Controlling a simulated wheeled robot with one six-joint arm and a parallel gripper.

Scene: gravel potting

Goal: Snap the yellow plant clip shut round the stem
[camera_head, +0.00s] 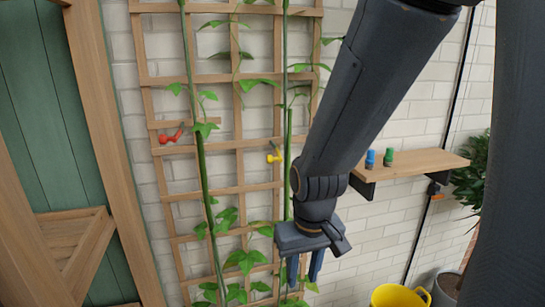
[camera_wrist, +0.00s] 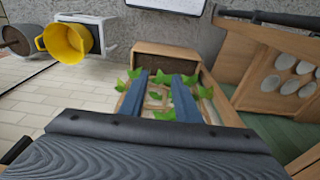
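The yellow plant clip (camera_head: 274,156) is at the trellis, just left of the right-hand green stem (camera_head: 289,130). It looks as if its jaws stand apart, but it is too small to be sure. My gripper (camera_head: 303,270) is below and a little right of the clip, pointing down, its two fingers apart with nothing between them. In the wrist view my gripper (camera_wrist: 161,84) looks down toward leaves and the trellis foot; the yellow clip does not show there. Part of the stem near my gripper is hidden by leaves and the arm.
A red clip (camera_head: 172,137) is by the left stem (camera_head: 203,170) on the wooden trellis (camera_head: 150,85). A shelf (camera_head: 420,163) with a blue (camera_head: 370,158) and a green item (camera_head: 388,157) juts out at right. A yellow bucket (camera_head: 398,297) stands below; a wooden planter box (camera_wrist: 168,56) is below my gripper.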

